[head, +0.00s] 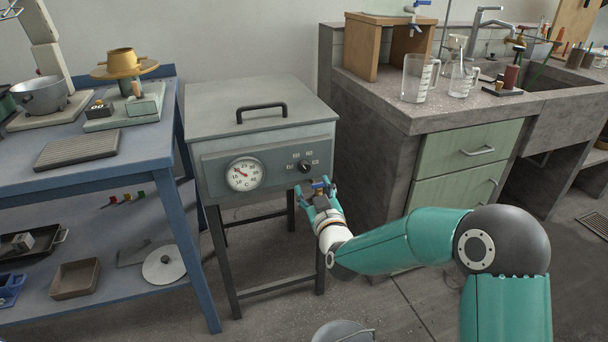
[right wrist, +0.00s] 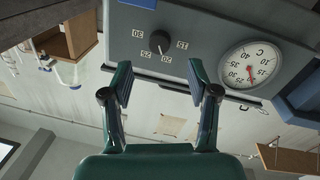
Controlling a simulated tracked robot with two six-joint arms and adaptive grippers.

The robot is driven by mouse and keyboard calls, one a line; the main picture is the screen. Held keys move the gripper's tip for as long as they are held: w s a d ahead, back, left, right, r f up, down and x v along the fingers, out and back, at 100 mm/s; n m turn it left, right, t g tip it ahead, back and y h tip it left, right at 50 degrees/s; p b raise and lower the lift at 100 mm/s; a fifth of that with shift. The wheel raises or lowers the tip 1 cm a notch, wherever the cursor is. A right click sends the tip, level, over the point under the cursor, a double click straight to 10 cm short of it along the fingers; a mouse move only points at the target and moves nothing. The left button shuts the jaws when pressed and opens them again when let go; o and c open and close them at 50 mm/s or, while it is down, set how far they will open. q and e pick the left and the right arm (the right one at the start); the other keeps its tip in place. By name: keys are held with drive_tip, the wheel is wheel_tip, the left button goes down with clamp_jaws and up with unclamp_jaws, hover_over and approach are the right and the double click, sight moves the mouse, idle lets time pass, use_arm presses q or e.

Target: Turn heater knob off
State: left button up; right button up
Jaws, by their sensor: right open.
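The heater (head: 262,118) is a grey box on dark legs, with a black handle on its lid. Its front panel carries a round white dial (head: 244,174) with a red needle and, to the right, a small black knob (head: 305,166) with printed marks around it. The right wrist view shows the panel upside down, with the knob (right wrist: 161,44) beyond the fingertips, near the line between them. My right gripper (head: 318,186) is open and empty, just below and right of the knob in the head view; its fingers (right wrist: 159,76) appear apart from the knob. My left gripper is out of view.
A blue workbench (head: 75,176) stands left of the heater with a pot (head: 40,96) and scale on it. A concrete bench (head: 385,110) with glass beakers (head: 419,78) and a sink stands close on the right. A bucket (head: 343,332) is on the floor in front.

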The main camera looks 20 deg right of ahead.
sight(305, 170)
drive_tip(key=w, duration=0.7)
drive_tip(key=shift+w+d+b, duration=0.25)
drive_tip(key=shift+w+b, duration=0.05)
